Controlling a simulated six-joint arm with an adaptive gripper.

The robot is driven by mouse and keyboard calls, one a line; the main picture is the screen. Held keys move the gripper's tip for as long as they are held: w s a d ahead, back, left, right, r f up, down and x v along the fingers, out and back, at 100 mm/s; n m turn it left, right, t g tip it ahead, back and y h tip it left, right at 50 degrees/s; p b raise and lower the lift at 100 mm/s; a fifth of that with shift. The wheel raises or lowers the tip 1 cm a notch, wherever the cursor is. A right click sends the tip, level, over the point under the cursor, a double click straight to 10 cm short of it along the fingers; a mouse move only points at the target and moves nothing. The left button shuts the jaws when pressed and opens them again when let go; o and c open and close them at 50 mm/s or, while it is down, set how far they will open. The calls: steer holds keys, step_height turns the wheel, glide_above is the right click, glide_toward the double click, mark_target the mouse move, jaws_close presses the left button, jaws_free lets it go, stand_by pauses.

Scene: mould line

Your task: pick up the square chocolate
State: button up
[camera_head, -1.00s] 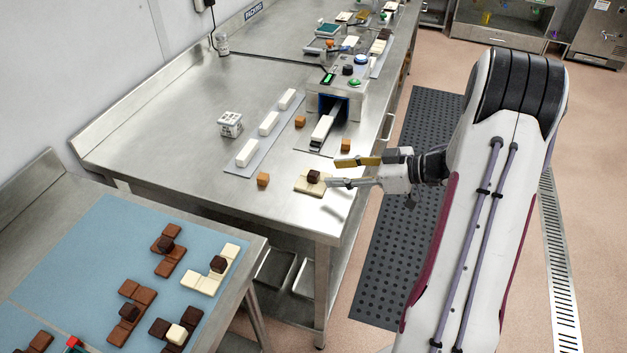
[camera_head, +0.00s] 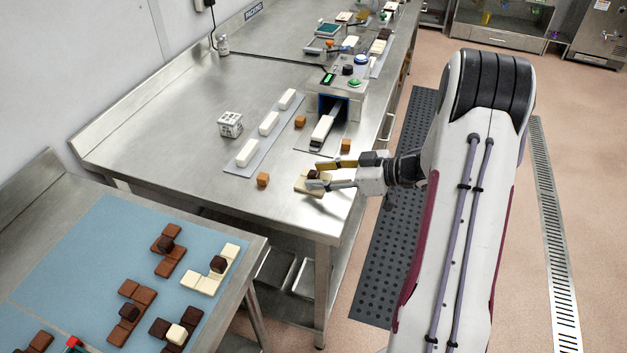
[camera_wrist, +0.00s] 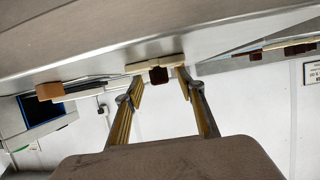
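A flat cream chocolate slab, squarish in outline (camera_head: 301,187), lies near the front corner of the steel table, with a dark brown cube (camera_head: 313,174) on top. My gripper (camera_head: 312,176) is open at the slab, its two fingers apart with the cube between them in the picture. In the wrist view, which looks upside down, the slab (camera_wrist: 140,68) and the cube (camera_wrist: 159,76) show between the open fingertips (camera_wrist: 160,79). I cannot tell whether the fingers touch the slab. My gripper partly hides its right side.
Orange-brown cubes (camera_head: 263,179) stand near the slab. White bars (camera_head: 247,153) lie on a grey strip, beside a machine (camera_head: 343,95) with a chute. The lower table's blue mat (camera_head: 85,245) holds several chocolate pieces.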

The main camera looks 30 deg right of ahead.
steer(key=shift+c, duration=0.4)
jaws_close()
steer(key=shift+r, duration=0.15)
step_height(320, 180, up, 10)
stand_by(0.7)
stand_by(0.4)
